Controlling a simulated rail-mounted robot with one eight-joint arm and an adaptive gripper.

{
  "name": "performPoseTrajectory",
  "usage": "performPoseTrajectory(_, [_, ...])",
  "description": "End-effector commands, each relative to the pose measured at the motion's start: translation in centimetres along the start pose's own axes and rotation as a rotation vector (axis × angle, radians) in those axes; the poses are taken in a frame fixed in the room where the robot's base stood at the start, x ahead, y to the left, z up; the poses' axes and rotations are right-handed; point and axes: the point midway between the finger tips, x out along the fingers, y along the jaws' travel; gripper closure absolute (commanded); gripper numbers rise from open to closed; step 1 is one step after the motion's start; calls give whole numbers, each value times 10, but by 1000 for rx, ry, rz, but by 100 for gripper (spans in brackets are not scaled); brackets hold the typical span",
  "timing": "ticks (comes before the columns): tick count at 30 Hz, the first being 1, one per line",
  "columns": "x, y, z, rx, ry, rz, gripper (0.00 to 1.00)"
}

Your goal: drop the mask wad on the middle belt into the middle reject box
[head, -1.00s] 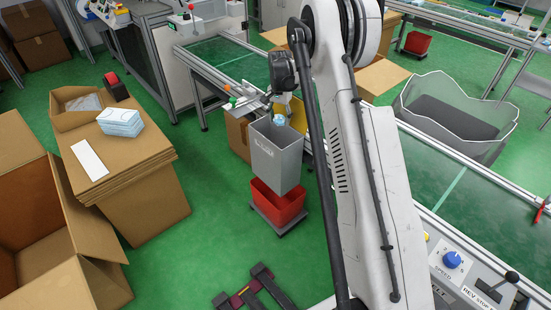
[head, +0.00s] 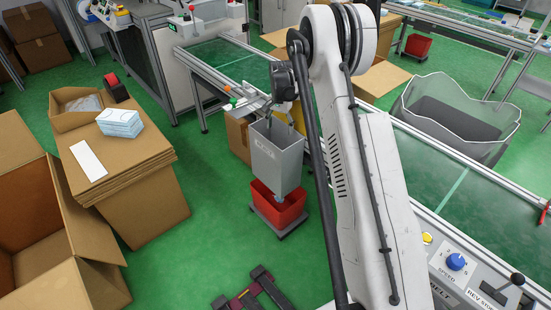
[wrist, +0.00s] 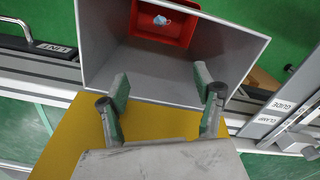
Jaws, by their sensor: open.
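The mask wad (wrist: 161,20) is a small pale blue lump. In the wrist view it shows through the grey chute-like box (wrist: 150,62), against the red box (wrist: 165,38) below. In the head view, a pale bit at the lower mouth of the grey box (head: 276,160), just above the red box (head: 265,203), looks like the wad (head: 280,197). I cannot tell whether it is falling or resting. My gripper (wrist: 161,80) is open and empty, fingers apart over the grey box's top opening. In the head view my gripper (head: 280,118) is partly hidden.
The conveyor belt (head: 470,215) runs behind my arm, with a control panel (head: 465,270) at lower right. Cardboard boxes (head: 135,185) stand at left, one carrying a mask stack (head: 120,122). A clear-walled bin (head: 460,115) stands behind the belt. Green floor is free at centre left.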

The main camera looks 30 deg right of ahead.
Motion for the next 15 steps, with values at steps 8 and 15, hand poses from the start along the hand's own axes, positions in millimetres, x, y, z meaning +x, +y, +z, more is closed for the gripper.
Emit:
performPoseTrajectory(8, [-17, 0, 0, 0, 0, 0, 36])
performPoseTrajectory(15, [-63, 0, 0, 0, 0, 0, 36])
